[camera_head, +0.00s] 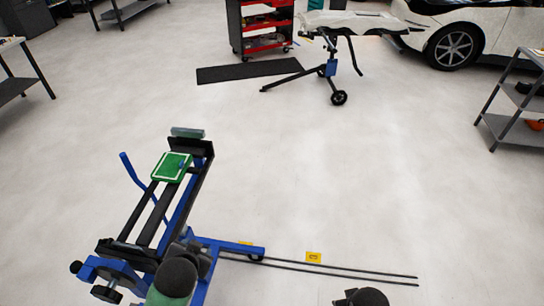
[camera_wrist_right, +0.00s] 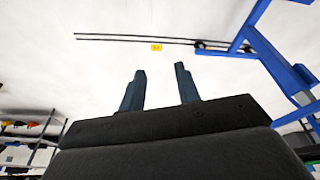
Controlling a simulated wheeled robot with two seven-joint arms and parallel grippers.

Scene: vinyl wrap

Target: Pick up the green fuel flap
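The green fuel flap (camera_head: 172,167) is a flat, roughly square panel with a pale outline. In the head view it lies tilted on the upper part of a blue and black stand (camera_head: 163,218), left of centre. A dark part of my left arm (camera_head: 177,277) shows at the bottom, in front of the stand's lower end; its fingers cannot be made out. My right gripper (camera_wrist_right: 160,70) shows in the right wrist view with its two fingers apart and nothing between them. Part of my right arm (camera_head: 361,298) shows at the bottom edge of the head view, well away from the flap.
A grey block (camera_head: 187,132) sits at the stand's top end. Thin dark rods (camera_head: 330,270) and a yellow tag (camera_head: 313,257) lie on the floor. A red tool cart (camera_head: 262,28), a second stand (camera_head: 335,70), a black mat (camera_head: 248,70) and a white car (camera_head: 480,30) are farther back. The middle floor is clear.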

